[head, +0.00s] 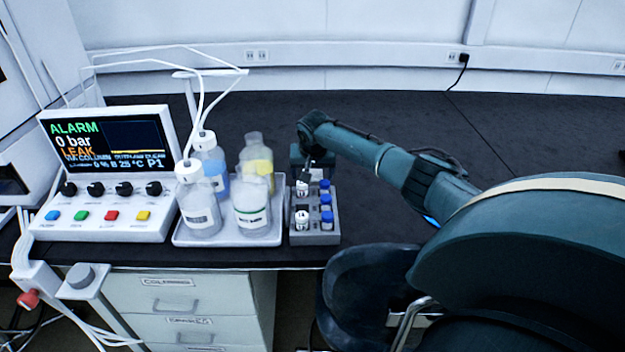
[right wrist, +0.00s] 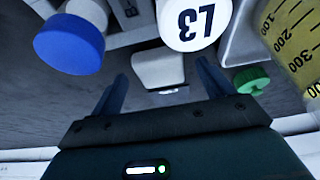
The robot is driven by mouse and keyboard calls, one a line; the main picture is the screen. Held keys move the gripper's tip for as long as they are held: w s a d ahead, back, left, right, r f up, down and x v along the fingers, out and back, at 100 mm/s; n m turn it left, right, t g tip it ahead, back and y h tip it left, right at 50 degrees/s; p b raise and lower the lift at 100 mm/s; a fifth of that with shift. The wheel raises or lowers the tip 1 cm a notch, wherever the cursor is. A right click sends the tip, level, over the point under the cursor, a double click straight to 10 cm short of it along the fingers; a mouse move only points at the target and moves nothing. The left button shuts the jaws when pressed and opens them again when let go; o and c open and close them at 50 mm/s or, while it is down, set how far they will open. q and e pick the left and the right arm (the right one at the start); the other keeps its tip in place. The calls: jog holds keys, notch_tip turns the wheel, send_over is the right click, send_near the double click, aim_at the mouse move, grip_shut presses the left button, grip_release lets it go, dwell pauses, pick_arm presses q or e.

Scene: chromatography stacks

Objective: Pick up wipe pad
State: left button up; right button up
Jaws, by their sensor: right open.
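My right gripper (head: 308,164) is at the far end of the vial rack in the head view, pointing down. In the right wrist view its two fingers (right wrist: 161,72) are spread apart. A white block with rounded corners (right wrist: 158,66) shows in the gap between them. It may be the wipe pad, but I cannot tell for sure, nor whether the fingers touch it. I cannot make out a wipe pad in the head view, where the gripper and vials may hide it. My left gripper is not in view.
A grey rack (head: 316,239) holds several vials with blue or white caps. Left of it, a white tray (head: 226,241) carries several bottles. The alarm console (head: 103,175) stands further left. The dark bench (head: 540,130) is clear behind and right of my arm.

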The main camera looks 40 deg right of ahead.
jog(key=shift+w+d+f, duration=0.1)
jog(key=shift+w+f, duration=0.05)
jog(key=shift+f, duration=0.3)
jog(key=c, duration=1.1)
